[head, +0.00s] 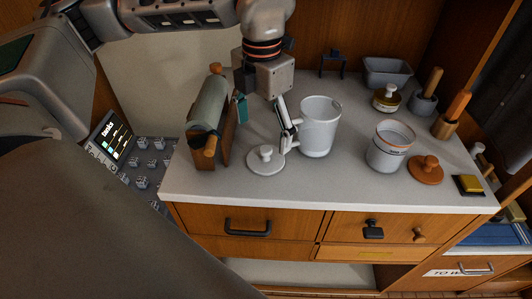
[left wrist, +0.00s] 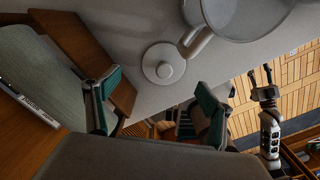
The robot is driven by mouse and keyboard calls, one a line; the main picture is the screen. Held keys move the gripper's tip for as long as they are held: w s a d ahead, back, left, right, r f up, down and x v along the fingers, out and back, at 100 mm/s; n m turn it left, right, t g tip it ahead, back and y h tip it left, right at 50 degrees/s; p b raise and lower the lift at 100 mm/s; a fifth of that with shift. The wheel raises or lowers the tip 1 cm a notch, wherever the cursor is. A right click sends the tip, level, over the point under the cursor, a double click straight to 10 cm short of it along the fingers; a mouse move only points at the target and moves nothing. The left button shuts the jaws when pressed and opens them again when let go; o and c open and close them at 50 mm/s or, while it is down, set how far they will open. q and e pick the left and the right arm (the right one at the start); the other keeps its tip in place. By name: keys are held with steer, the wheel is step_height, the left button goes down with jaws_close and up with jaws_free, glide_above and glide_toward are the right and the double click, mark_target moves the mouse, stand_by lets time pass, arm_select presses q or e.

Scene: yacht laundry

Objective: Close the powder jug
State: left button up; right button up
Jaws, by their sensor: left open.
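The white powder jug (head: 318,128) stands upright and open on the counter, its handle on the left side. Part of it shows at the top of the left wrist view (left wrist: 235,18). A round white lid with a knob (head: 266,160) lies flat on the counter, left of and apart from the jug; it also shows in the left wrist view (left wrist: 163,64). My left gripper (head: 264,118) points down, open and empty, above and behind the lid. One finger overlaps the jug's handle in the head view; contact is unclear. My right gripper (left wrist: 260,82) appears small, away from the counter.
A white canister with an orange band (head: 388,150) stands right of the jug, beside an orange knobbed lid (head: 427,168). A green roll on a wooden stand (head: 209,110) is close left of my left gripper. The counter's front (head: 320,182) is clear.

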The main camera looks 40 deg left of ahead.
mark_target(265, 149)
arm_select(q)
steer(key=f, duration=0.6)
steer(key=shift+d, duration=0.35)
steer(key=c, duration=2.2)
